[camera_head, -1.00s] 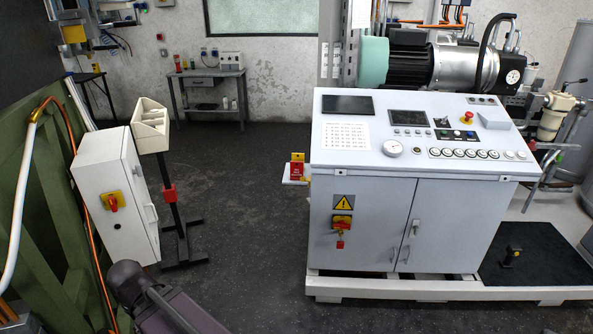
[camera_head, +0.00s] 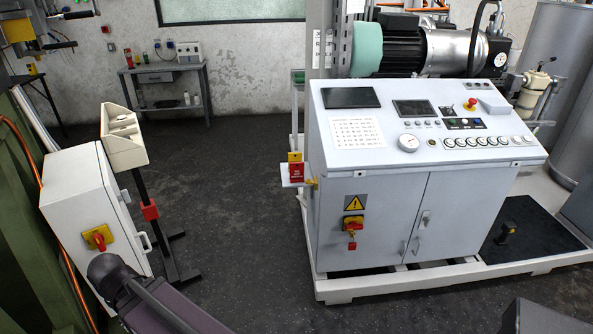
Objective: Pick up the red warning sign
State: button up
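The red warning sign (camera_head: 296,172) is a small red tag with pale lettering too small to read. It stands upright on a small white shelf (camera_head: 291,183) at the left side of the grey control console (camera_head: 375,217). A yellow piece shows at its top and another at its right edge. Parts of my arm show at the bottom left, well to the left of and nearer than the sign. My gripper is not in view, and nothing is seen touching the sign.
A white switch cabinet (camera_head: 85,212) and a beige box on a stand (camera_head: 123,140) are on the left. The dark floor (camera_head: 230,190) between them and the console is clear. The console's white base frame (camera_head: 360,290) juts out low. A workbench (camera_head: 165,75) stands at the back wall.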

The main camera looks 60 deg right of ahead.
aim_at(296, 169)
jog(key=z, duration=0.4)
jog(key=i, duration=0.7)
jog(key=z, duration=0.95)
jog(key=i, duration=0.8)
jog(key=z, duration=0.45)
